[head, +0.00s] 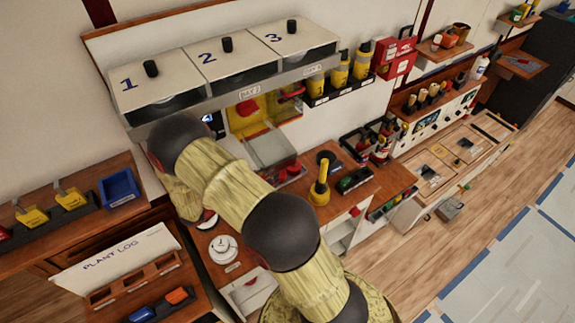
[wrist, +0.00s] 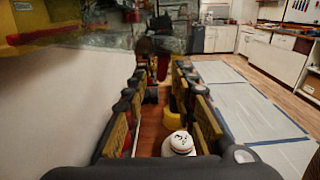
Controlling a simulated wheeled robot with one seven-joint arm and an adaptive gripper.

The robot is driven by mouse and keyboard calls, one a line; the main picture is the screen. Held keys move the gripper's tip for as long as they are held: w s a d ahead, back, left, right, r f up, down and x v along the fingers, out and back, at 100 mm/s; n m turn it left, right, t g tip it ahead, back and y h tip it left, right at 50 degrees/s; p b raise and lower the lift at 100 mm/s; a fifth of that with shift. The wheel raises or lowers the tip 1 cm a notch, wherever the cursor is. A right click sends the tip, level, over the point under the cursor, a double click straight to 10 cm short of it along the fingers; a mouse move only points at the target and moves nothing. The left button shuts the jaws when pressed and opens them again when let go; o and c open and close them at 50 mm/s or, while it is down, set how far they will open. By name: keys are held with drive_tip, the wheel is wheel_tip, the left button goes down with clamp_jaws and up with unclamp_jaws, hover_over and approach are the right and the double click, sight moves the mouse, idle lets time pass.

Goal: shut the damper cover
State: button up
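The yellow box (head: 249,113) under the numbered hoods stands open, with red parts inside. A pale, see-through flap (head: 271,147) hangs down and out from its lower edge; I take it for the damper cover, though no label on it is readable. In the wrist view, a blurred yellow and red edge (wrist: 40,37) and a glassy panel (wrist: 120,38) cross the top left, very close to the camera. My gripper (wrist: 163,78) has its fingers apart, with nothing held between them. In the head view my own arm hides the gripper.
Three hoods numbered 1 (head: 149,82), 2 (head: 222,60) and 3 (head: 289,38) overhang the box. A yellow plunger-like handle (head: 320,182) stands on the bench to the right. A white round piece (head: 223,248) lies in front. Open floor (head: 470,220) is at the right.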

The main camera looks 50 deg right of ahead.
sight(287, 165)
drive_tip(key=shift+s+d+r, duration=0.1)
drive_tip(key=shift+d+r, duration=0.05)
drive_tip(key=shift+r, duration=0.15)
drive_tip(key=shift+s+d, duration=0.1)
drive_tip(key=shift+d, duration=0.25)
drive_tip(key=p+x, duration=0.1)
drive_tip(key=x, duration=0.6)
drive_tip(key=shift+a, duration=0.1)
drive_tip(key=shift+c, duration=1.2)
drive_tip(key=c, duration=0.4)
drive_tip(key=shift+r, duration=0.1)
clamp_jaws()
